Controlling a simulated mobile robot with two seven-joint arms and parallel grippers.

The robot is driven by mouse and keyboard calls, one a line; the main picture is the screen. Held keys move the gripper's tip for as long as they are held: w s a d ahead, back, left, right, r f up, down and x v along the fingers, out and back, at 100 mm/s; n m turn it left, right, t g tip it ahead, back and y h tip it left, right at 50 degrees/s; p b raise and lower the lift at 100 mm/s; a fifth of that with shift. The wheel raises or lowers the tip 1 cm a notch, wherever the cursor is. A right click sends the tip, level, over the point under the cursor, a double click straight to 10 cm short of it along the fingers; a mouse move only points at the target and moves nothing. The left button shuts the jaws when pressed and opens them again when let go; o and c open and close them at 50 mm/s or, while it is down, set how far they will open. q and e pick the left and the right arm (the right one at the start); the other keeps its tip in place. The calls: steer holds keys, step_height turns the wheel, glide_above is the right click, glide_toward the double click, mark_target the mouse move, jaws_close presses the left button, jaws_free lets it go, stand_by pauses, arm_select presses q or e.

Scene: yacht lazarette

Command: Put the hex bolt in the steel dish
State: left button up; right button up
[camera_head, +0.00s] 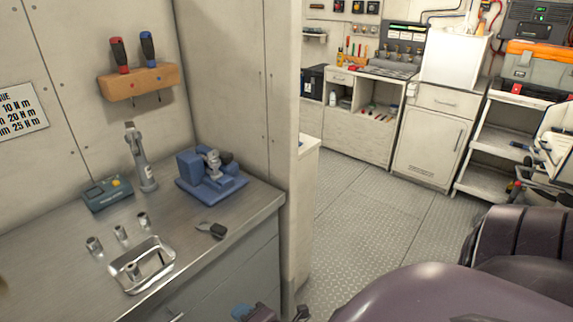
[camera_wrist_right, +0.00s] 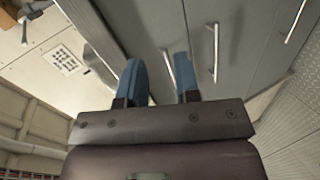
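The steel dish (camera_head: 171,268) is a shallow, shiny tray near the front edge of the metal bench. A small metal cylinder (camera_head: 132,271) stands in it, and a thin dark piece seems to lie beside it. I cannot single out the hex bolt for sure; a silver metal piece (camera_head: 213,161) sits at the blue vise (camera_head: 197,186), too small to identify. My right gripper (camera_wrist_right: 160,82) is open and empty, its two blue fingers apart in front of grey drawer fronts. It shows partly at the bottom of the head view, below the bench. My left gripper is not in view.
Several metal sockets (camera_head: 120,233) stand behind the dish. A dark-handled tool (camera_head: 212,229) lies right of it. A green-grey box (camera_head: 107,194) and a grey upright tool (camera_head: 145,165) stand at the back. A wall panel (camera_head: 285,120) rises at the bench's right end.

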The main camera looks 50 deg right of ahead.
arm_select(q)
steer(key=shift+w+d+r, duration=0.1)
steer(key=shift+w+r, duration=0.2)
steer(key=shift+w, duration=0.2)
arm_select(e)
steer(key=s+d+f+m+g, duration=0.2)
steer(key=s+d+f+m, duration=0.2)
steer(key=m, duration=1.1)
steer(key=s+f, duration=0.3)
steer(key=s, duration=0.1)
steer(key=shift+s+d+f+m, duration=0.15)
steer(key=shift+s+f+m, duration=0.05)
steer(key=shift+f+m, duration=0.2)
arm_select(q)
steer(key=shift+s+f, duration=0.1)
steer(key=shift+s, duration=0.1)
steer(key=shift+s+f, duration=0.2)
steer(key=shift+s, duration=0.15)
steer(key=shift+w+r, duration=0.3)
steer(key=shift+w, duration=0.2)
